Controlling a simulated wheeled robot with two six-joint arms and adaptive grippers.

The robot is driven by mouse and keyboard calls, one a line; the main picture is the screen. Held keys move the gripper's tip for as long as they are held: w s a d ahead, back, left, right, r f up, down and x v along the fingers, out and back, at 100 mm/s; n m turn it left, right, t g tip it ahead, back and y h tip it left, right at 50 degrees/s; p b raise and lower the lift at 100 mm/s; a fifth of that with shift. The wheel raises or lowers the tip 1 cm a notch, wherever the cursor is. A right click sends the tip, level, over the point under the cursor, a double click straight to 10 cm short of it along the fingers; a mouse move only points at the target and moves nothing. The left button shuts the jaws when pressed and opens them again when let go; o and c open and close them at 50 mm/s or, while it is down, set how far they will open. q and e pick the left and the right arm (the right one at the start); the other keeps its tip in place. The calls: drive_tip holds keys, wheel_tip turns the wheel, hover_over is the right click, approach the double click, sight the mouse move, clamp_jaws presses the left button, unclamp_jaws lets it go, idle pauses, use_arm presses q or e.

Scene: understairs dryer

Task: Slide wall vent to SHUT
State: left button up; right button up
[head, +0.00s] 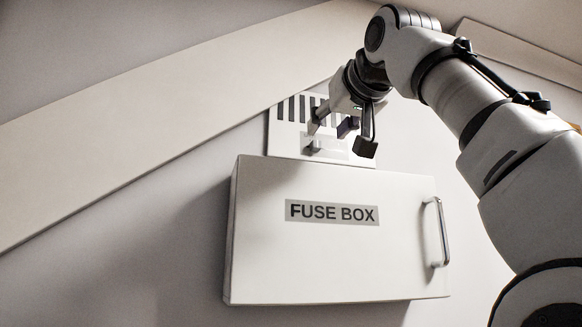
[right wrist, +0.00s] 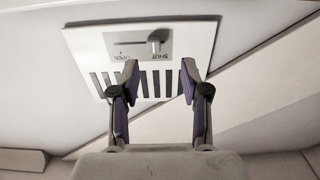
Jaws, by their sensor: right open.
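The wall vent is a white plate (head: 284,137) with dark slots, above the fuse box in the head view. It appears upside down in the right wrist view (right wrist: 85,42), with a grey slider panel marked SHUT and OPEN. The slider knob (right wrist: 155,41) sits at the SHUT end of its track there; in the head view I cannot make it out clearly. My right gripper (head: 340,133) is open in front of the vent. In the right wrist view its fingertips (right wrist: 159,70) are spread over the slots, short of the knob, with nothing between them. My left gripper is out of view.
The white fuse box (head: 330,260) juts from the wall just below the vent, with a metal handle (head: 436,232) on its right side. A sloping beam (head: 150,100) runs close above the vent. The wall left of the fuse box is clear.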

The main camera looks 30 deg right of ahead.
sight(314, 145)
drive_tip(key=p+x, duration=0.4)
drive_tip(key=x, duration=0.3)
drive_tip(key=shift+w+d, duration=0.15)
drive_tip(key=shift+d, duration=0.1)
drive_tip(key=shift+s+d, duration=0.4)
drive_tip(key=shift+s, duration=0.2)
drive_tip(key=shift+c, duration=1.3)
drive_tip(key=shift+a, duration=0.2)
drive_tip(key=c, duration=0.6)
drive_tip(key=shift+w+a, duration=0.2)
drive_tip(key=shift+a, duration=0.05)
clamp_jaws()
drive_tip(key=shift+w+a, duration=0.1)
drive_tip(key=shift+a, duration=0.25)
drive_tip(key=shift+d, duration=0.15)
drive_tip(key=o, duration=0.9)
unclamp_jaws()
drive_tip(key=shift+c, duration=0.2)
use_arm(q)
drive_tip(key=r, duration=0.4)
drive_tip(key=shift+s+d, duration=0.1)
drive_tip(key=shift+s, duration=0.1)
use_arm(e)
drive_tip(key=shift+w+a, duration=0.25)
